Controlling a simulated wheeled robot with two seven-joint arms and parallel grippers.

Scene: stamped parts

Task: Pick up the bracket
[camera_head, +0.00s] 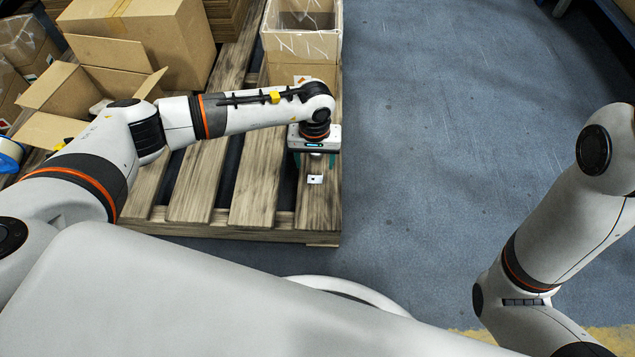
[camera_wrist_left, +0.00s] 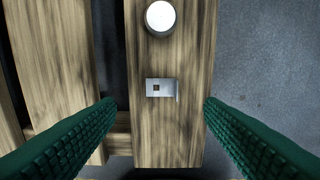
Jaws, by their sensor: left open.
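The bracket (camera_head: 315,179) is a small, light-grey metal piece with a square dark hole. It lies on a wooden pallet slat near the pallet's front right corner. In the left wrist view the bracket (camera_wrist_left: 160,87) lies between the two green fingers as seen from above, with an upturned edge on its right. My left gripper (camera_head: 315,161) points down over the slat, just behind the bracket in the head view. Its jaws (camera_wrist_left: 160,103) are open, apart from the bracket, and empty. My right arm shows at the right, but its gripper is out of view.
A white round object (camera_wrist_left: 160,16) lies on the same slat beyond the bracket. The wooden pallet (camera_head: 255,190) has gaps between slats. An open carton (camera_head: 302,45) stands behind, and more cardboard boxes (camera_head: 140,35) are at the back left. The blue-grey floor (camera_head: 430,150) at right is clear.

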